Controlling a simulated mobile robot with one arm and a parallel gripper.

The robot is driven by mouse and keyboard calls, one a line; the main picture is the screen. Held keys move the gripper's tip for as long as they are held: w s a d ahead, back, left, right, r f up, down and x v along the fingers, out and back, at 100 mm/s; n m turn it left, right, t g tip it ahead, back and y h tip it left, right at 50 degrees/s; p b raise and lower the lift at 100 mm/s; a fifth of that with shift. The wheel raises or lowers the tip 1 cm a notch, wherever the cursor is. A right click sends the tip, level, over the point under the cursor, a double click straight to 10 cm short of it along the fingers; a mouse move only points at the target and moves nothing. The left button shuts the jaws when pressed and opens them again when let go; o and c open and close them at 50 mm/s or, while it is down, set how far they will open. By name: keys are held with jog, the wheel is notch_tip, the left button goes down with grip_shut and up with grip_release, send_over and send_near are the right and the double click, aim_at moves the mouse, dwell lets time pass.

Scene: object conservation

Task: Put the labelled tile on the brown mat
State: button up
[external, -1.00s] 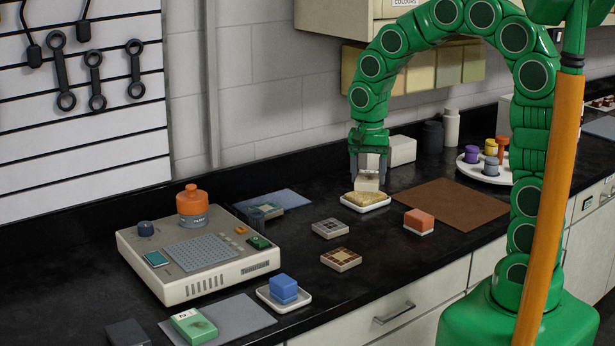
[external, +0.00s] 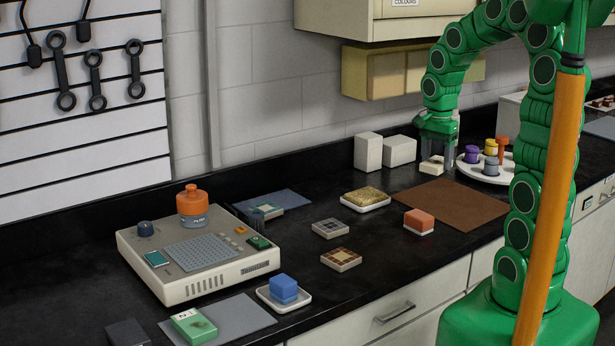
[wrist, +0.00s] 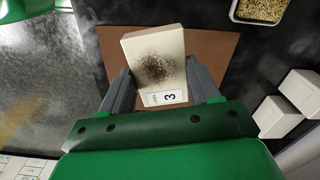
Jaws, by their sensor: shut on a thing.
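My gripper (external: 437,158) is shut on a pale cream tile (external: 431,166) near the back edge of the brown mat (external: 465,208). In the wrist view the tile (wrist: 155,45) sits between the two grey fingers, with a dark speckled stain and a white label reading 3. The brown mat (wrist: 220,55) shows behind the tile there. The tile appears raised, but its exact height over the mat cannot be told. The mat's visible part is bare.
A round white tray (external: 485,175) with several coloured pots stands just right of my gripper. White blocks (external: 399,150) stand to the left.

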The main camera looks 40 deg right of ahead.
jog(key=s+d+m, duration=0.3)
jog(key=s+d, duration=0.2)
jog(key=d, duration=0.4)
send_over(447, 192)
jog(key=f, duration=0.5)
jog(key=s+f, duration=0.1)
jog(key=f, duration=0.2)
jog(key=shift+a+f, duration=0.3)
jog(key=shift+f, duration=0.05)
jog(key=shift+w+d+f, duration=0.25)
jog(key=shift+w+f, duration=0.2)
jog(key=shift+f, duration=0.15)
jog(key=shift+w+d+f, duration=0.1)
jog(key=shift+f, duration=1.55)
jog(key=shift+f, duration=0.1)
jog(key=o, duration=1.2)
